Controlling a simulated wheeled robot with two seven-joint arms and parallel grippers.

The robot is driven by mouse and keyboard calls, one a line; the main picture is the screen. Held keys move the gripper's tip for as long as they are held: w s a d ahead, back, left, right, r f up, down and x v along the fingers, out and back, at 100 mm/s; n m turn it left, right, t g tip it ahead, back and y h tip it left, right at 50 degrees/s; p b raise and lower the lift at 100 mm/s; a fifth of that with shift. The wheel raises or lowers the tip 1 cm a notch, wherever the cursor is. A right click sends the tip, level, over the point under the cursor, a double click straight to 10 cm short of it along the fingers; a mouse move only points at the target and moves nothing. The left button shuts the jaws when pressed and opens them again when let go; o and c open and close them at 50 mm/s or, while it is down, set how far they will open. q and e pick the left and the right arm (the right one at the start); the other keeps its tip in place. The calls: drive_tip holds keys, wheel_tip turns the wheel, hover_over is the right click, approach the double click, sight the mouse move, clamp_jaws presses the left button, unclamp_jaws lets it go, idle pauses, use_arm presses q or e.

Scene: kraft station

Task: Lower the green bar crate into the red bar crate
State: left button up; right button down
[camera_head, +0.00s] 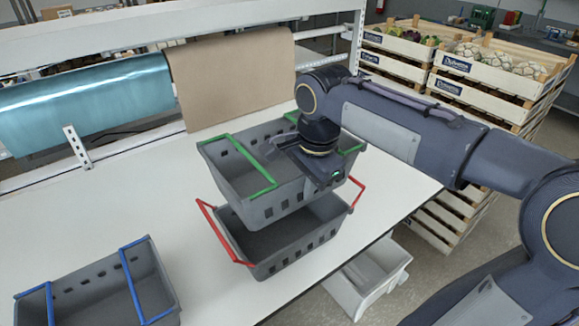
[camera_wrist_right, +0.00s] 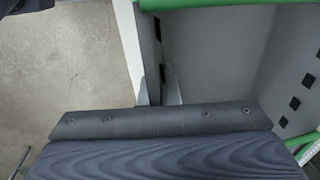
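The grey green bar crate (camera_head: 284,205) hangs roughly level above the red bar crate in the head view. One green bar lies across its left part and another shows at its right end. The grey red bar crate (camera_head: 298,261) stands on the white table, its red bars out at its two ends. The upper crate hides its back part. My right gripper (camera_head: 323,176) is at the green bar crate's near right wall. In the wrist view its fingers (camera_wrist_right: 157,88) straddle that crate's wall (camera_wrist_right: 150,45), closed on it. My left gripper is out of view.
A grey blue bar crate (camera_head: 97,290) stands at the table's (camera_head: 130,205) front left. Blue and brown rolls hang along the back. Stacked wooden produce crates (camera_head: 470,72) and a pale bin (camera_head: 368,277) stand beyond the table's right edge.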

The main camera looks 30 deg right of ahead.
drive_tip(key=shift+w, duration=0.25)
drive_tip(key=shift+s+f+b, duration=0.3)
drive_tip(key=shift+f+b, duration=0.2)
drive_tip(key=shift+b, duration=0.05)
drive_tip(key=shift+w+f+b, duration=0.15)
drive_tip(key=shift+f+b, duration=0.45)
drive_tip(key=shift+f, duration=0.1)
drive_tip(key=shift+f+b, duration=3.7)
drive_tip(key=shift+f, duration=0.8)
drive_tip(key=shift+f, duration=0.2)
